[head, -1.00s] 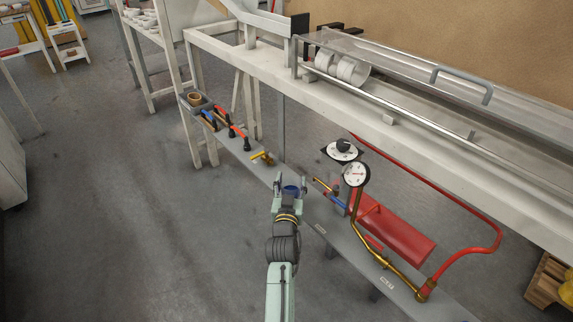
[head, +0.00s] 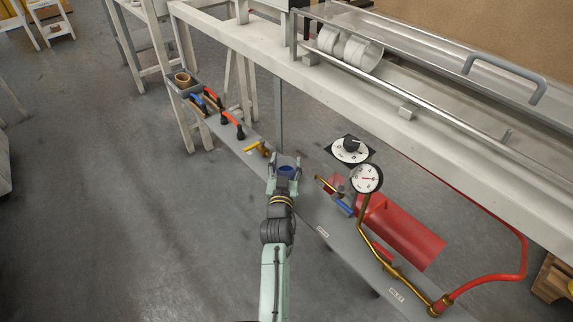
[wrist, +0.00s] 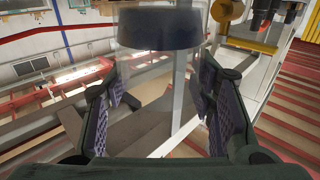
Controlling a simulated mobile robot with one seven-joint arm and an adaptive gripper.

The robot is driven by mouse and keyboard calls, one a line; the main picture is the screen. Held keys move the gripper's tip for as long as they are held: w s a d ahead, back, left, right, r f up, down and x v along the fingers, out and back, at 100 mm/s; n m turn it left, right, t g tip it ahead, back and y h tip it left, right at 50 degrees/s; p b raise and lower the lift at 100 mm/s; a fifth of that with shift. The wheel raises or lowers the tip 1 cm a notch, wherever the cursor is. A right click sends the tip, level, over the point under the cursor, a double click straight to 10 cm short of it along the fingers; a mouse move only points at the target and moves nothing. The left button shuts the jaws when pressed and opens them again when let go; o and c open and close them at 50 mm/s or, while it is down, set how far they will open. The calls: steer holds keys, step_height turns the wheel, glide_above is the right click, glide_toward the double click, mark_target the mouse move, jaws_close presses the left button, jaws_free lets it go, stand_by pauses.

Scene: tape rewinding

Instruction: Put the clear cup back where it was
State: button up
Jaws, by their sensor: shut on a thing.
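My gripper (head: 286,163) is shut on the clear cup (head: 287,171), which shows a dark blue part between the fingers in the head view. In the wrist view, the same dark blue part (wrist: 160,28) is at the top centre, with see-through walls around and below it. The fingers (wrist: 166,85) stand on either side of the cup. In the head view the gripper is over or beside the narrow grey shelf (head: 312,218); I cannot tell whether the cup touches it. The lower part of the cup is hard to make out.
A yellow valve (head: 258,147) lies just beyond the gripper. A gauge (head: 366,179), dial (head: 351,149) and red cylinder (head: 402,233) stand right. A white beam (head: 400,125) runs above the shelf.

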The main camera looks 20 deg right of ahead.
steer(key=shift+f, duration=0.45)
steer(key=shift+d+r, duration=0.1)
steer(key=shift+r, duration=0.15)
steer(key=shift+f, duration=0.3)
steer(key=o, duration=1.3)
steer(key=shift+r, duration=0.1)
